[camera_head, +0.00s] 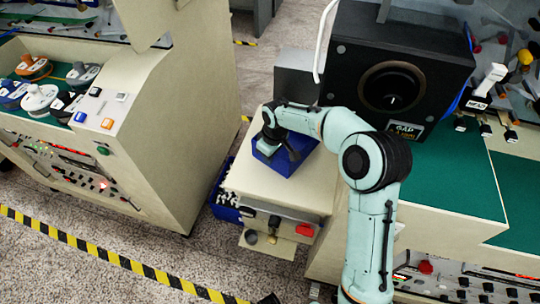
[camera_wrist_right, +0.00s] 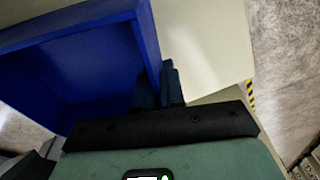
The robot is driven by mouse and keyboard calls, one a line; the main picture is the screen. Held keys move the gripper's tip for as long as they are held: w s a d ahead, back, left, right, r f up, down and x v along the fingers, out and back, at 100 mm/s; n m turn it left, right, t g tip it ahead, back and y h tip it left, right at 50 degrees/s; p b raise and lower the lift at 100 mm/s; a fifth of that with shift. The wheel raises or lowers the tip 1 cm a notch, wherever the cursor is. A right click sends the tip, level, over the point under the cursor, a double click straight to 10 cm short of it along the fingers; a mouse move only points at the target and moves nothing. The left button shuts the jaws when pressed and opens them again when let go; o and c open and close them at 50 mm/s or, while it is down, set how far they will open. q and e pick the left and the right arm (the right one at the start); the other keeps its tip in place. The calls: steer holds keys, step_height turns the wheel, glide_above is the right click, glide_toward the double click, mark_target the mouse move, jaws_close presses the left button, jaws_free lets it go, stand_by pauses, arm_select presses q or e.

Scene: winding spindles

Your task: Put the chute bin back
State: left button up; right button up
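The blue chute bin (camera_head: 305,163) sits at the top of the beige cabinet, below and in front of the black box with the round opening. In the right wrist view the open blue bin (camera_wrist_right: 75,62) fills the upper left. My right gripper (camera_head: 268,148) reaches down at the bin's left side and hides part of it. In the right wrist view its dark fingers (camera_wrist_right: 158,88) are close together, with the bin's wall between them. The fingertips are partly hidden in shadow. My left gripper does not show.
The black box (camera_head: 400,70) stands right behind the bin. A beige cabinet top (camera_head: 262,188) is clear in front of it. Another blue container (camera_head: 222,205) with white pieces stands low at the left. A left console (camera_head: 185,115) and yellow-black floor tape (camera_head: 100,253) flank the open floor.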

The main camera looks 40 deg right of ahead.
steer(key=o, duration=0.4)
steer(key=shift+c, duration=0.2)
steer(key=shift+r, duration=0.15)
steer(key=r, duration=0.4)
steer(key=s+r+p, duration=0.1)
steer(key=r, duration=0.7)
steer(key=shift+s+d, duration=0.2)
steer(key=shift+s, duration=0.05)
